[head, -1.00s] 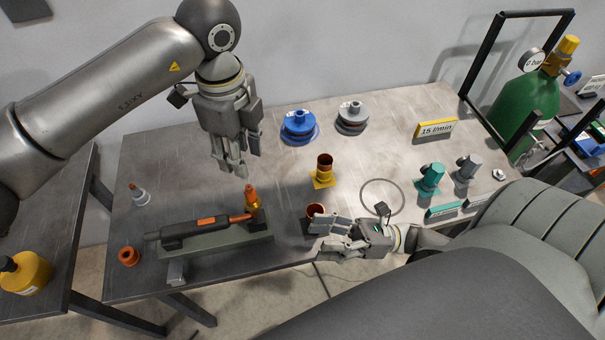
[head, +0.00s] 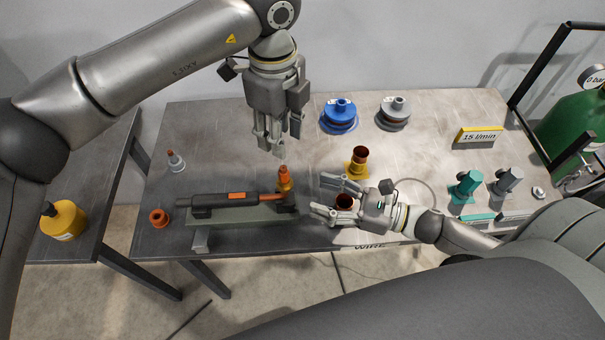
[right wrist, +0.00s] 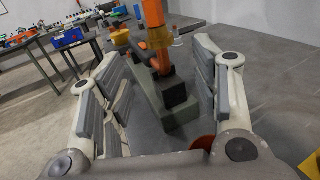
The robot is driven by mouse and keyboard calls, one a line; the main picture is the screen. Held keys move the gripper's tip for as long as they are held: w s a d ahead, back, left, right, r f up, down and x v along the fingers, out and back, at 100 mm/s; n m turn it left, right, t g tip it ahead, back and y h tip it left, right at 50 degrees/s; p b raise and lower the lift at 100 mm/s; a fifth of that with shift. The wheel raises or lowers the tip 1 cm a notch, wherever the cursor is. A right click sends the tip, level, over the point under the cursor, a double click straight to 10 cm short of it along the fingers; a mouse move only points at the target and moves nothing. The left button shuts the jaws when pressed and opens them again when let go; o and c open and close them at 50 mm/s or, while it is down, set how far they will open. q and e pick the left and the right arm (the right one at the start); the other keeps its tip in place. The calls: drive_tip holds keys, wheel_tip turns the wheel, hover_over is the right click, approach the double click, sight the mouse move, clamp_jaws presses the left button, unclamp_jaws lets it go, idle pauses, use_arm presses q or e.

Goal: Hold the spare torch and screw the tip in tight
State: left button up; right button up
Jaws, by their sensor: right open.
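The spare torch (head: 235,198), black with an orange band, lies on a grey stand (head: 245,217). Its neck rises at the right end to an orange and brass tip end (head: 284,177). The torch's orange neck also shows between my right fingers in the right wrist view (right wrist: 155,30). My right gripper (head: 325,196) is open, just right of the torch's tip end, its fingers pointing left and apart from it. My left gripper (head: 279,148) points down above the tip end; its fingers overlap in view, so I cannot tell its opening.
Blue (head: 340,117) and grey (head: 393,114) spools stand at the back. An orange ring (head: 159,218) and a grey cone-shaped piece (head: 176,162) lie at the left.

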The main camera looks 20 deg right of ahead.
sight(284, 185)
drive_tip(key=x, duration=0.9)
drive_tip(key=shift+w+a, duration=0.2)
clamp_jaws()
drive_tip(key=c, duration=0.8)
unclamp_jaws()
drive_tip(key=shift+c, duration=0.2)
drive_tip(key=shift+o, duration=1.1)
clamp_jaws()
